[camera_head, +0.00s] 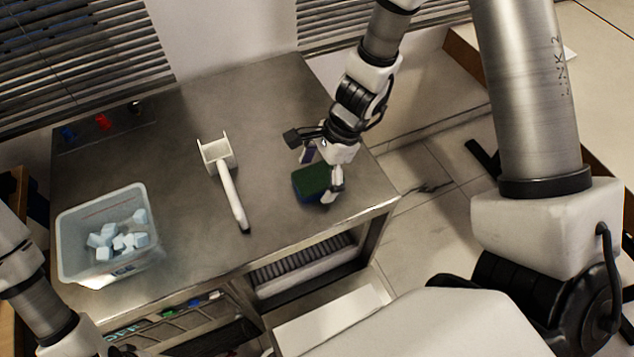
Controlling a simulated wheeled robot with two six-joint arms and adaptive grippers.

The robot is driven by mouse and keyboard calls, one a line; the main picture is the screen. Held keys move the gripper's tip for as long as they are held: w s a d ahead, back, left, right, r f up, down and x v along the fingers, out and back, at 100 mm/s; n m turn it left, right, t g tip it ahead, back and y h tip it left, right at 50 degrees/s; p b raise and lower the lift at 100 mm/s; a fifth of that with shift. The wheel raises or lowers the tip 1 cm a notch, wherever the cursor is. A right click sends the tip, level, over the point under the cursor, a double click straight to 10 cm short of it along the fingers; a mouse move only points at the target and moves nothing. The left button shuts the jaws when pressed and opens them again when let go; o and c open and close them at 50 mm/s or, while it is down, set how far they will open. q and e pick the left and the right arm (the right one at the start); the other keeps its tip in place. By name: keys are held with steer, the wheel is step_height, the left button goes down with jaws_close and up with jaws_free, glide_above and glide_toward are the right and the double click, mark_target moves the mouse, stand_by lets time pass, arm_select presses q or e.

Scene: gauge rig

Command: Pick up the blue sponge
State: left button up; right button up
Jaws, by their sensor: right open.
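The sponge (311,183) lies on the steel table, near its right front edge. Its top is dark green and a blue side shows below. My right gripper (320,175) reaches down from above and is open at the sponge. One finger is at the sponge's right side and the other is behind it, near its far left corner. I cannot tell whether either finger touches it. The gripper hides part of the sponge's right end. My left arm shows at the lower left corner, but its gripper is out of view.
A white scoop (224,176) with a long handle lies left of the sponge. A clear bin (75,248) of ice cubes stands at the table's left front. Small red and blue items (103,122) sit at the back left. The steel table (180,190) has free room between.

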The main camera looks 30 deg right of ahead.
steer(key=shift+s+r, duration=0.1)
steer(key=shift+r, duration=0.05)
steer(key=shift+f+b, duration=0.3)
stand_by(0.4)
steer(key=c, duration=0.9)
steer(key=shift+o, duration=0.2)
